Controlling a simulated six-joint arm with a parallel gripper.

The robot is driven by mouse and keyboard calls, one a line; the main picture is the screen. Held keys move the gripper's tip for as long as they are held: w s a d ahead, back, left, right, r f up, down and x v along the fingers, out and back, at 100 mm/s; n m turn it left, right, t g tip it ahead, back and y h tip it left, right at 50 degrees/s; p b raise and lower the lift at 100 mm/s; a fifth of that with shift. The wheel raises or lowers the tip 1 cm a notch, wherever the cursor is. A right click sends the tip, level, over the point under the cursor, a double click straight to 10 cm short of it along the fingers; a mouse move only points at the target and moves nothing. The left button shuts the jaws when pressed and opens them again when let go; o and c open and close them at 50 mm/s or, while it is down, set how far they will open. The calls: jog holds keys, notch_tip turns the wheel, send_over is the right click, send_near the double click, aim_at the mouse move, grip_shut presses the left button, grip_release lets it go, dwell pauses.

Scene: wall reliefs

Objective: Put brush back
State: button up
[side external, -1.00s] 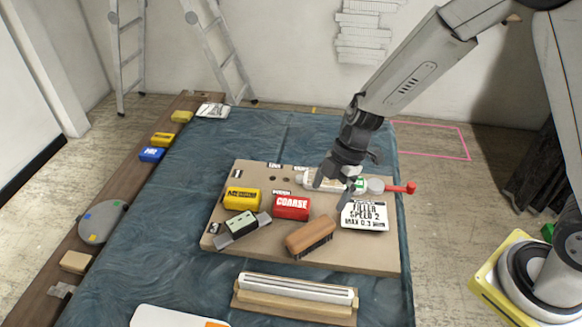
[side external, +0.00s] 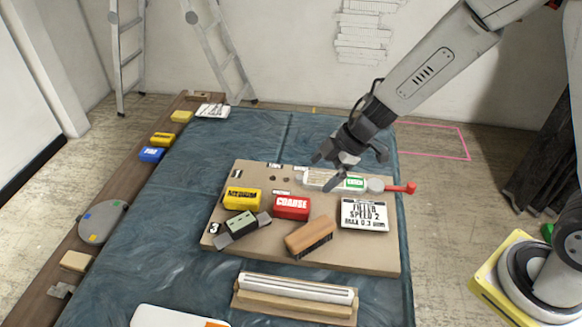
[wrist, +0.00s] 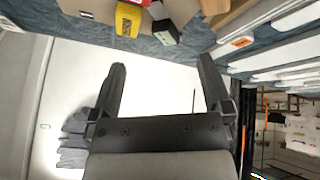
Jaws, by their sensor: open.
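A brush (side external: 308,236) with a brown wooden back and dark bristles lies tilted on the front part of the tan board (side external: 370,258) in the side view. My gripper (side external: 332,178) is open and empty, up and to the right of the brush, over the back part of the board. In the wrist view my gripper (wrist: 163,78) shows its two fingers spread with nothing between them. I cannot make out the brush for certain in the wrist view.
The board carries a yellow block (side external: 243,199), a red block (side external: 291,207), a green-grey block (side external: 240,225), a white filler label tin (side external: 364,214), a white tube (side external: 335,181) and a red-handled tool (side external: 400,188). A wooden rack (side external: 295,302) stands in front.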

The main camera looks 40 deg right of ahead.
jog(key=s+d+r+m+t+h, duration=0.1)
jog(key=d+r+m+t+h, duration=0.25)
jog(key=d+m, duration=0.45)
jog(key=s+d+m+g+h, duration=0.1)
jog(key=s+m+g, duration=0.3)
jog(key=s, duration=0.8)
jog(key=d+m, duration=0.1)
jog(key=m, duration=0.1)
jog(key=shift+f+m+g, duration=0.3)
jog(key=shift+g, duration=0.05)
